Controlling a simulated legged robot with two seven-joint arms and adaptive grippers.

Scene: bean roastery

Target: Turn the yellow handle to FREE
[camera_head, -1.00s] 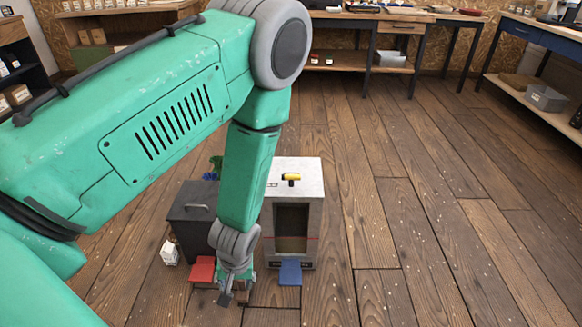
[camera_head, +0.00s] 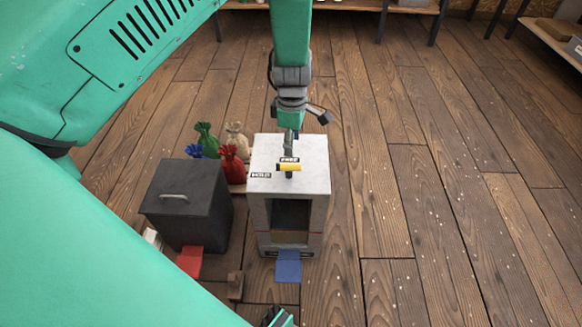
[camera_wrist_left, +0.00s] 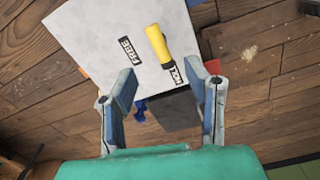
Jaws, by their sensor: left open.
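The yellow handle (camera_head: 290,167) lies on the pale top of a white box (camera_head: 318,180), on a dark pivot. In the left wrist view the handle (camera_wrist_left: 158,43) has its near end at the HOLD label (camera_wrist_left: 174,74); the FREE label (camera_wrist_left: 130,52) is beside it to the left. My left gripper (camera_head: 290,142) is over the back part of the box top, near the handle. In the wrist view its open fingers (camera_wrist_left: 160,76) frame the handle's near end, with nothing between them gripped. A small dark and teal part at the head view's bottom edge may be my right gripper.
A dark lidded box (camera_head: 185,205) stands left of the white box. A red flap (camera_head: 189,261) and a blue flap (camera_head: 288,267) are at the front. Several coloured sacks, including a red one (camera_head: 232,164), stand behind. The floor to the right is clear.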

